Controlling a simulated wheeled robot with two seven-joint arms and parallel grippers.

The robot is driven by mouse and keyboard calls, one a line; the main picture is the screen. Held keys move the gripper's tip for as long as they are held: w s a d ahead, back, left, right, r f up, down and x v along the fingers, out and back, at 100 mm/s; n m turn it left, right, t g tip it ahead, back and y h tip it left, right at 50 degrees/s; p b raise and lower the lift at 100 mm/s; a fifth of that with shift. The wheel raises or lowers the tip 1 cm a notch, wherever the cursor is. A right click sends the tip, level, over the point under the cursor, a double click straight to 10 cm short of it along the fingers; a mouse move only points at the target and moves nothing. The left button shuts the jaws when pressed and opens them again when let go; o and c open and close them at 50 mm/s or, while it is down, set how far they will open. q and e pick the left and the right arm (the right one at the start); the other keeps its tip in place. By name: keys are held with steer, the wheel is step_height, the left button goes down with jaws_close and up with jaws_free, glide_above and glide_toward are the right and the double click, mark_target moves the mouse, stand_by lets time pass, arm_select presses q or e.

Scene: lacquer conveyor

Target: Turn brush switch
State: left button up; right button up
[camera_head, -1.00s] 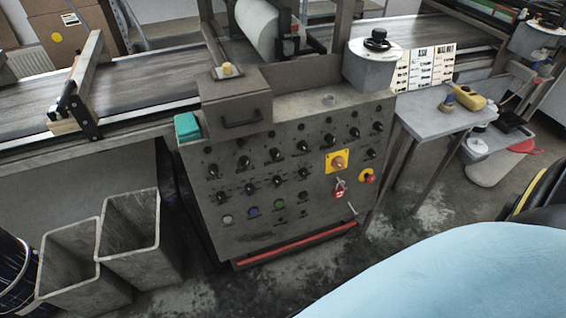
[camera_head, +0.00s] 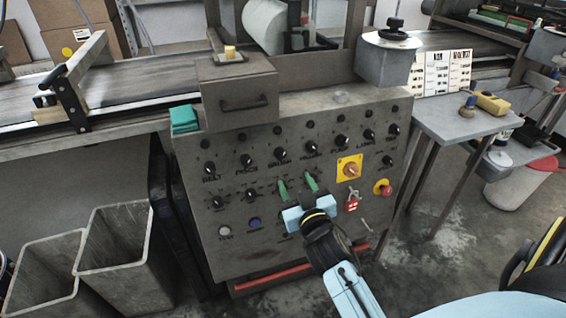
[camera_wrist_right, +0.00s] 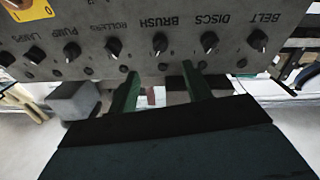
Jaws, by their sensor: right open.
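The brush switch (camera_head: 280,153) is a small black knob in the upper knob row of the grey control panel. In the right wrist view, the brush switch (camera_wrist_right: 160,43) sits under its upside-down "BRUSH" label, in line with the gap between my fingers. My right gripper (camera_head: 297,187) is open, with green fingers pointing up the panel, below the brush and rollers knobs in the head view. In the wrist view, the right gripper (camera_wrist_right: 160,78) has nothing between its fingers, and its tips appear short of the knob. My left gripper is out of view.
The discs knob (camera_wrist_right: 208,42) and rollers knob (camera_wrist_right: 113,47) flank the brush switch closely. A red emergency button (camera_head: 384,188), a yellow-backed switch (camera_head: 349,168) and a red padlock (camera_head: 352,202) are to the right. Grey bins (camera_head: 130,262) stand at the lower left.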

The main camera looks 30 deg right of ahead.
mark_target(284, 157)
steer(key=b+x, duration=0.1)
steer(key=x, duration=0.8)
steer(key=shift+w+f+b, duration=0.1)
steer(key=shift+w+b, duration=0.1)
steer(key=shift+b, duration=0.2)
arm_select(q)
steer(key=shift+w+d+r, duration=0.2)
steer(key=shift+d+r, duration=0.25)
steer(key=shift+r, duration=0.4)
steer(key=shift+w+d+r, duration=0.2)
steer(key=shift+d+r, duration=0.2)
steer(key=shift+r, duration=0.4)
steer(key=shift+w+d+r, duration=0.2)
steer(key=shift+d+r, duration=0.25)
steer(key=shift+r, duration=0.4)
arm_select(e)
steer(key=shift+w+d, duration=0.2)
steer(key=shift+w, duration=0.35)
steer(key=c, duration=1)
